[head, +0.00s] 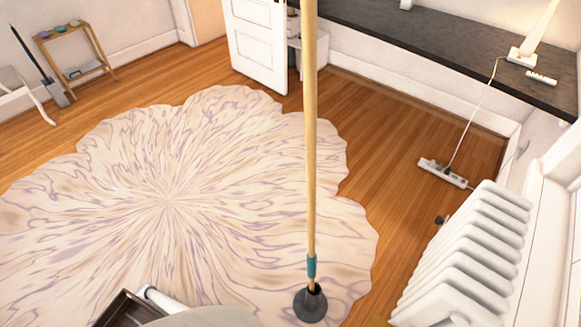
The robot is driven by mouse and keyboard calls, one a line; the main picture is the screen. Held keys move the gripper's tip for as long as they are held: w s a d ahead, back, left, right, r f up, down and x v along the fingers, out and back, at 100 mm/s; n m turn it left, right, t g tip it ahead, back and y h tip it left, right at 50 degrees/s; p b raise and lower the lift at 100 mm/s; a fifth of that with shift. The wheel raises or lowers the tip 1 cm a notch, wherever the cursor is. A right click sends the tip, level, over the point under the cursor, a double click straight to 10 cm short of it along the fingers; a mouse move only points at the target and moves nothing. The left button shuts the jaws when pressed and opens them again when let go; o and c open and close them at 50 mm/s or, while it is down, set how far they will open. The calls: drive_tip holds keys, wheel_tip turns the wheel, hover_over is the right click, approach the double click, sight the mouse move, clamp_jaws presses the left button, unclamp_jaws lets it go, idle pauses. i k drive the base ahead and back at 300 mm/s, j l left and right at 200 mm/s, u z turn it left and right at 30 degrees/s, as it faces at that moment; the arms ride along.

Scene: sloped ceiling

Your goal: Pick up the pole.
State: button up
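The pole (311,150) is a long, light wooden rod, close in front of me and right of the middle of the head view. It stands about upright, and its top runs out of the picture at the upper edge. Near its lower end is a teal collar (311,266). Its foot sits in a dark grey round base (310,305) on the rug. My gripper cannot be made out in this view, so its place relative to the pole is not shown.
A pale, wavy-edged rug (170,190) covers much of the wooden floor (400,130). A white radiator (470,250) stands at the lower right. A power strip (442,173) with a cord lies near it. A dark countertop (440,40) and an open white door (257,45) are behind.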

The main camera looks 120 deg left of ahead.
sight(309, 10)
drive_tip(key=u, duration=2.3)
drive_tip(key=i+l+u, duration=0.2)
drive_tip(key=l+u, duration=0.15)
drive_tip(key=l, duration=0.25)
drive_tip(key=k+u, duration=0.2)
drive_tip(key=u, duration=0.3)
drive_tip(key=k+j+u, duration=0.15)
drive_tip(key=u, duration=0.3)
